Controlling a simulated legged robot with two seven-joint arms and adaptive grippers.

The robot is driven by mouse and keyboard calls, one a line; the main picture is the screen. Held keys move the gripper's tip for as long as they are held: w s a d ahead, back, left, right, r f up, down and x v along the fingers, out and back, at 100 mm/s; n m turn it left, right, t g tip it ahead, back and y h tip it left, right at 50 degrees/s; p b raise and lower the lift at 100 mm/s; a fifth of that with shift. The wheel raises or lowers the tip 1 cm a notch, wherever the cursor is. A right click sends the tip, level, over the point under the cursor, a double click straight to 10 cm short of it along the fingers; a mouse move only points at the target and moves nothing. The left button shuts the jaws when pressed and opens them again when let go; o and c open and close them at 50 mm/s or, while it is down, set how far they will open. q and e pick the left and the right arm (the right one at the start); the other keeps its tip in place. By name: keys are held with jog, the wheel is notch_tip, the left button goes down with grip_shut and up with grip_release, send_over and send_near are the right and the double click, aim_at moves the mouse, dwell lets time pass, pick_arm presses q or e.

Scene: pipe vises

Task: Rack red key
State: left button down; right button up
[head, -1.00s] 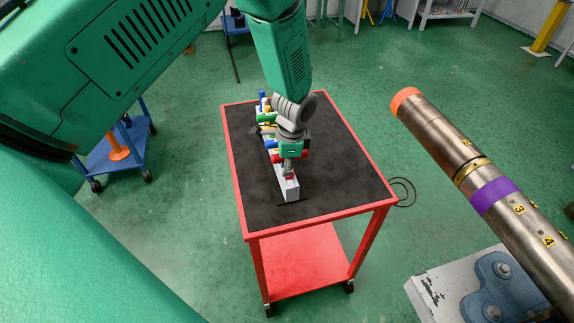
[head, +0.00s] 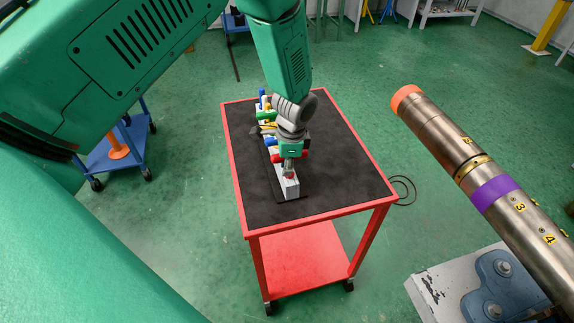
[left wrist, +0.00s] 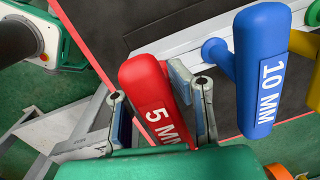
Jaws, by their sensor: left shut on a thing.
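The red key (left wrist: 152,95), marked 5 MM, shows large in the left wrist view, between the two fingers of my left gripper (left wrist: 160,92). In the head view my left gripper (head: 290,160) points down over the near end of the pale rack (head: 291,188). It is shut on the red key's handle (head: 276,158), whose red ends show on both sides. How far the key's shaft sits in the rack cannot be told. A blue key (left wrist: 262,65), marked 10 MM, stands beside the red one. My right gripper is not in view.
The rack stands on a red cart with a black top (head: 335,175), bare to its right. Blue, green and yellow handles (head: 267,124) crowd the rack's far part. A steel pipe (head: 470,165) with an orange end is at the right.

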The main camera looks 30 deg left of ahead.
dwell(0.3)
pick_arm(q)
jog(key=c, duration=1.4)
grip_release()
jog(key=shift+f, duration=0.1)
jog(key=r, duration=0.4)
jog(key=d+r, duration=0.1)
jog(key=r, duration=0.6)
jog(key=shift+w+d+r, duration=0.1)
jog(key=shift+d+r, duration=0.05)
jog(key=shift+r, duration=0.25)
